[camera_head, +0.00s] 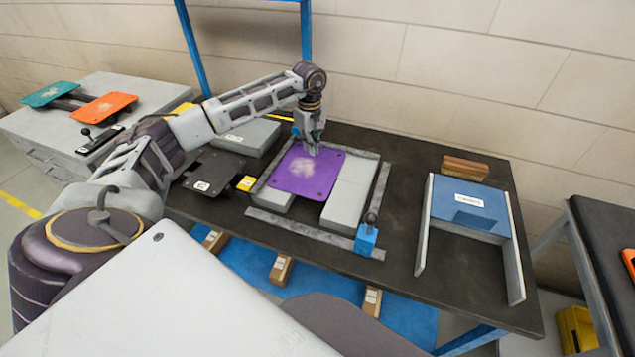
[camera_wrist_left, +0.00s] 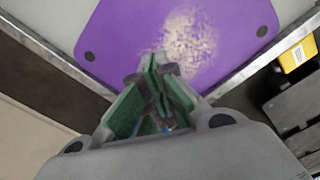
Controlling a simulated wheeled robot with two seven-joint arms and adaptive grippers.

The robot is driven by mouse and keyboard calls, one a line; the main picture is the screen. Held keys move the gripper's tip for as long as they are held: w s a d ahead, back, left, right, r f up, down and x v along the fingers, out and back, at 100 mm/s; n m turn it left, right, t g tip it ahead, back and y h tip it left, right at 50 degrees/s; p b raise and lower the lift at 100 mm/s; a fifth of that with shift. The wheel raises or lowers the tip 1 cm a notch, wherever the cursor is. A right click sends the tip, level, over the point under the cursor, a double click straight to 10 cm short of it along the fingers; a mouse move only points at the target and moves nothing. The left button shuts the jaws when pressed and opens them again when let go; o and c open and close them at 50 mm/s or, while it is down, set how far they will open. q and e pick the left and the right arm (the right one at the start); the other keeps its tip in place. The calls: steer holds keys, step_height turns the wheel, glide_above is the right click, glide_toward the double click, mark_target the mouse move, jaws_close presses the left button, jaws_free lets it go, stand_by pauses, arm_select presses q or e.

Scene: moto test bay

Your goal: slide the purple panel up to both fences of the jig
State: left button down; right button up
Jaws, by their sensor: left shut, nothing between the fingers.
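The purple panel (camera_head: 300,183) lies flat in the jig, over light grey support blocks (camera_head: 346,190). It also fills the top of the left wrist view (camera_wrist_left: 120,35). The jig has a far rail (camera_head: 362,155) and a left rail (camera_head: 262,182), which meet at the far left corner. The panel sits close to both, but I cannot tell whether it touches them. My left gripper (camera_head: 312,148) points down at the panel's far edge. Its fingers (camera_wrist_left: 155,70) are shut and empty, and they hide the panel's nearest corner in the wrist view. My right gripper is out of view.
A blue clamp block (camera_head: 367,238) with a black knob stands at the jig's near right corner. A yellow block (camera_head: 246,183) and dark plate (camera_head: 212,172) lie to the left. A blue-backed holder (camera_head: 470,203) stands right. Bare black tabletop (camera_head: 405,180) lies between jig and holder.

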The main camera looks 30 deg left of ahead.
arm_select(q)
steer(key=shift+r, duration=0.55)
steer(key=shift+r+p, duration=0.4)
steer(key=shift+p, duration=0.1)
steer(key=shift+r+p, duration=0.4)
steer(key=shift+r, duration=0.35)
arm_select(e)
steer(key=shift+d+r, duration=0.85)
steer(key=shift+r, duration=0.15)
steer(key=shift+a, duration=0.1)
arm_select(q)
step_height(320, 180, up, 9)
steer(key=p, duration=0.9)
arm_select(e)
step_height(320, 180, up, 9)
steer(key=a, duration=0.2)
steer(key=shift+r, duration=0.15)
